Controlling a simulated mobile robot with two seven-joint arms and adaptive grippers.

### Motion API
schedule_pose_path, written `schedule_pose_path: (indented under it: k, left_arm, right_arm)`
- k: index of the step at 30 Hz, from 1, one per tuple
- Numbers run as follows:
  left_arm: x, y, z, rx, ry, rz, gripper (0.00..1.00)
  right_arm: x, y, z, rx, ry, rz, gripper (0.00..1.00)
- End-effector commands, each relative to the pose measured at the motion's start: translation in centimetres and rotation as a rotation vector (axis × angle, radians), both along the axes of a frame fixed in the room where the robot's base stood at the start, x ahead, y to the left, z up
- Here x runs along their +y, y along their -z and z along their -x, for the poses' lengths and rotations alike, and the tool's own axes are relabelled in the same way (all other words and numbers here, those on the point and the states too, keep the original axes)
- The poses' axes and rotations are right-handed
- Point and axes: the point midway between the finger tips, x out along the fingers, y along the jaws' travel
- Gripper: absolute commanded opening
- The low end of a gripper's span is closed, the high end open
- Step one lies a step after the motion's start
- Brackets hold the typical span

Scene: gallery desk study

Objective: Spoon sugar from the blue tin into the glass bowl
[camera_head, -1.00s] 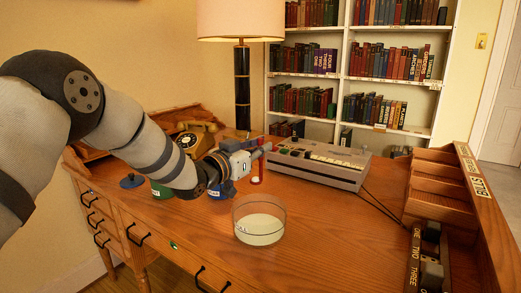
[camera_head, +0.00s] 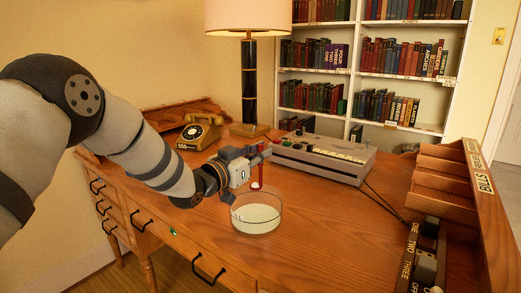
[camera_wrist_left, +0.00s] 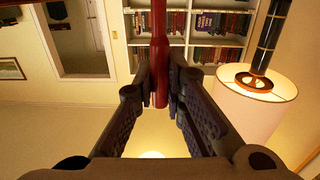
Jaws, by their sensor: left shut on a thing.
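My left gripper (camera_head: 264,150) is shut on a red spoon (camera_head: 257,179), which hangs upright below the fingers. The spoon's red handle (camera_wrist_left: 159,55) stands between the two fingers in the left wrist view. The glass bowl (camera_head: 278,222) stands on the desk just below the gripper, and the spoon's lower end appears over its back part. A pale, whitish fill shows low in the bowl. I cannot tell whether the spoon carries sugar. The blue tin does not show now; my left arm covers that part of the desk. My right gripper is not in view.
A grey machine with keys (camera_head: 320,160) stands behind and right of the bowl. A yellow telephone (camera_head: 199,132) and a lamp (camera_head: 249,85) stand at the back. A wooden rack (camera_head: 447,185) lines the right side. The desk (camera_head: 330,225) is clear right of the bowl.

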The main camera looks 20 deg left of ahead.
Motion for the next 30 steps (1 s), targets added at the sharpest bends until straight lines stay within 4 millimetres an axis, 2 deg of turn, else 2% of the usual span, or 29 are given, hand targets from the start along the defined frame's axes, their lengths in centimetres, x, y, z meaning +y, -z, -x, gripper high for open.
schedule_pose_path:
  k: [4,12,21,30]
  left_arm:
    - [0.2,-0.3,-0.1,0.001,-0.001,0.018,0.0]
    - [2.4,-0.1,-0.6,0.064,-0.001,0.252,0.0]
    - [2.6,-0.2,-0.7,0.069,-0.001,0.275,0.0]
    - [5.0,0.7,-1.3,0.136,-0.003,0.517,0.0]
  right_arm:
    - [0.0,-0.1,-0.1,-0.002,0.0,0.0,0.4]
    - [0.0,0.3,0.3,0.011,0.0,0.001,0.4]
    - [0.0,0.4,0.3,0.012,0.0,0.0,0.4]
    - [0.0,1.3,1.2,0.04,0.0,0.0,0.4]
